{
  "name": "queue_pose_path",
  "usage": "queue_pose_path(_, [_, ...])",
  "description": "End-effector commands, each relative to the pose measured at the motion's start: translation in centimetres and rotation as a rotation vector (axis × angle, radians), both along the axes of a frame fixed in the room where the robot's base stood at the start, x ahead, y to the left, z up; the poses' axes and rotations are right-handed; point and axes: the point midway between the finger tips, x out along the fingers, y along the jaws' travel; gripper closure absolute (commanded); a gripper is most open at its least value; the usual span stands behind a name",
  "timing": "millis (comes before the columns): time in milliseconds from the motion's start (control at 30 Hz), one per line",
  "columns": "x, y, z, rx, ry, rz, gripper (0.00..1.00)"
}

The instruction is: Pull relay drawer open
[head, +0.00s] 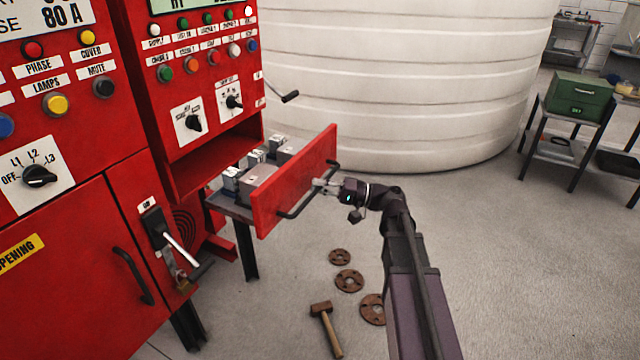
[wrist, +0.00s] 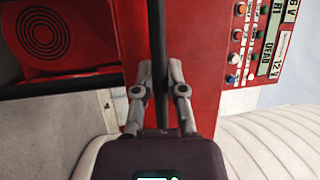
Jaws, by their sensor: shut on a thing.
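The relay drawer, with a red front panel (head: 296,182), stands pulled out from the red cabinet, and several grey relays (head: 255,165) show inside it. A dark bar handle (head: 300,201) runs along the drawer front. My gripper (head: 322,185) is at the handle's right part, with its fingers on the bar. In the wrist view my gripper (wrist: 160,78) has one finger on each side of the dark handle (wrist: 158,45) and is shut on it. The fingers hide a small part of the handle.
Red control cabinets (head: 80,220) with knobs and a lever stand on the left. A large white tank (head: 400,80) stands behind. Rusty flanges (head: 349,281) and a hammer (head: 325,325) lie on the floor below. A green toolbox (head: 578,98) sits on a stand at right; floor between is clear.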

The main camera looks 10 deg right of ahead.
Motion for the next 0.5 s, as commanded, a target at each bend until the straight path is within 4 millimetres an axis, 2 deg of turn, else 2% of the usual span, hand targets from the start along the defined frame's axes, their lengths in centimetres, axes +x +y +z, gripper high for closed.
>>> queue_pose_path(333, [-0.33,0.69,-0.1,-0.004,-0.001,0.014,1.0])
queue_pose_path(367, [-0.35,0.71,-0.11,-0.004,-0.001,0.014,0.76])
queue_pose_path(400, [-0.33,0.73,-0.1,-0.003,-0.001,0.015,0.64])
queue_pose_path(467, [-0.3,0.74,-0.08,-0.003,-0.001,0.014,0.49])
queue_pose_path(500, [-0.28,0.73,-0.07,-0.003,-0.001,0.013,0.49])
